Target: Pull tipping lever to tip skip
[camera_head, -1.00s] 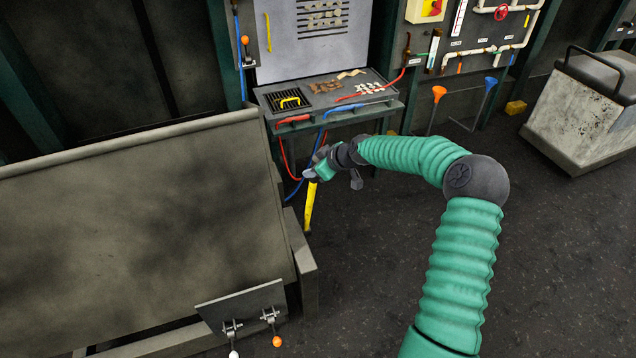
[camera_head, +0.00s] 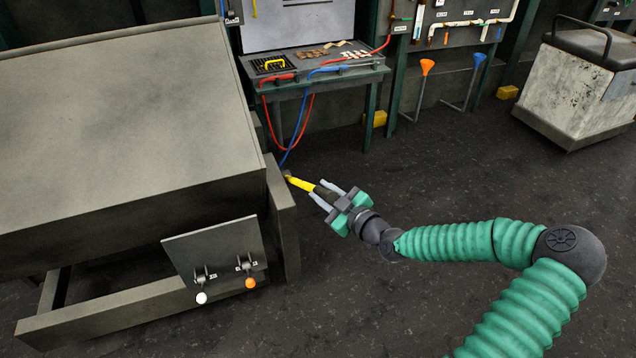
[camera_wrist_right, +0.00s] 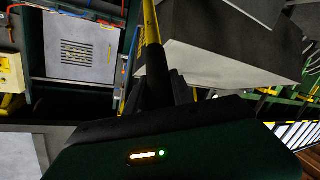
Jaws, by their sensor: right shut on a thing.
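The yellow tipping lever (camera_head: 301,184) sticks out from the right side of the skip (camera_head: 120,120). It points right and toward me, with a dark grip at its free end. My right gripper (camera_head: 324,197) is shut on that dark grip. In the right wrist view the lever (camera_wrist_right: 151,25) runs away from between the fingers (camera_wrist_right: 165,92) toward the skip. My left gripper is not in view.
A panel (camera_head: 215,255) with a white-knobbed and an orange-knobbed lever stands at the skip frame's front. A workbench (camera_head: 315,75) with red and blue hoses stands behind. A grey cart (camera_head: 575,90) is at the back right. The dark floor between is clear.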

